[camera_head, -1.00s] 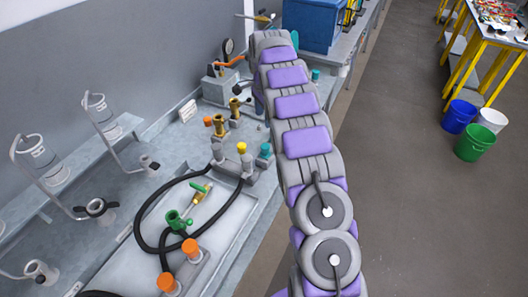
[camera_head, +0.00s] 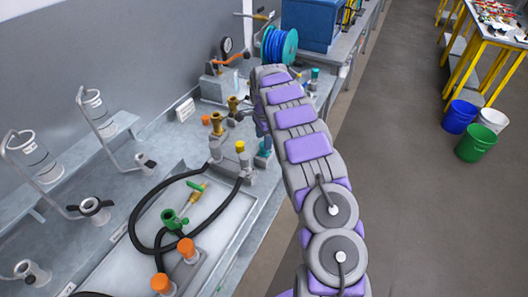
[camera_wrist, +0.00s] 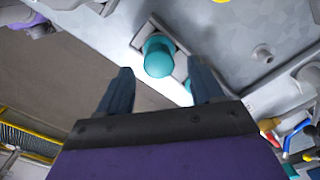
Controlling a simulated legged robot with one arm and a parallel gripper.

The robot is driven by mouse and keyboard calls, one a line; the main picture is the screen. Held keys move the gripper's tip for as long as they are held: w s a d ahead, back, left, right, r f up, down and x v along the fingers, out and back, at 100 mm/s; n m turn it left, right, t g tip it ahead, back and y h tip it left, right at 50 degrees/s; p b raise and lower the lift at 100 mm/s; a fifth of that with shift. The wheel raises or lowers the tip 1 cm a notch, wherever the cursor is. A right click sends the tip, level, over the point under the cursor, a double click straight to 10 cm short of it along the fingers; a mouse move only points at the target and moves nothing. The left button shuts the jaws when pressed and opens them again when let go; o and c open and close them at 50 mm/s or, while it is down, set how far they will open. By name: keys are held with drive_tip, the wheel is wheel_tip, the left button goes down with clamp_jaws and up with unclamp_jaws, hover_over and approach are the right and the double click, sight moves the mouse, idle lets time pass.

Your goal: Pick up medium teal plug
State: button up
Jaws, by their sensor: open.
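A teal plug (camera_wrist: 158,57) stands in a grey holder in the wrist view, seen from above. My gripper (camera_wrist: 160,68) is open, with one dark finger to each side of the plug in the picture. I cannot tell how far the fingertips are above it. Another bit of teal (camera_wrist: 187,86) shows beside the right finger, mostly hidden. In the head view a teal plug (camera_head: 264,152) shows at the left edge of my arm, partly covered. A further teal plug (camera_head: 315,73) stands farther back on the bench. The picture does not settle which is the medium one.
A yellow-topped fitting (camera_head: 240,147) and black hoses (camera_head: 150,205) are left of the plug. Orange plugs (camera_head: 187,248), a green valve (camera_head: 173,220) and a pressure gauge (camera_head: 226,45) stand on the bench. A blue hose reel (camera_head: 279,45) is behind my arm.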

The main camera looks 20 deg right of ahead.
wheel_tip(320, 180, down, 5)
drive_tip(key=shift+f+b, duration=0.1)
drive_tip(key=shift+b, duration=0.75)
drive_tip(key=c, duration=0.9)
drive_tip(key=shift+r, duration=0.2)
wheel_tip(320, 180, up, 4)
drive_tip(key=shift+a+f+p, duration=0.1)
drive_tip(key=shift+p, duration=0.7)
drive_tip(key=shift+s+f, duration=0.1)
drive_tip(key=shift+s, duration=0.25)
drive_tip(key=shift+s+a, duration=0.35)
drive_tip(key=shift+s, duration=0.3)
drive_tip(key=s+a, duration=0.1)
drive_tip(key=s, duration=0.3)
drive_tip(key=s+a+r+p, duration=0.1)
drive_tip(key=s+a, duration=0.1)
drive_tip(key=s, duration=0.2)
drive_tip(key=s+a+p, duration=0.1)
drive_tip(key=s+a, duration=0.1)
drive_tip(key=s, duration=0.2)
drive_tip(key=shift+s+a+r, duration=0.15)
drive_tip(key=shift+s+a, duration=0.1)
drive_tip(key=shift+s, duration=0.1)
drive_tip(key=shift+a, duration=0.1)
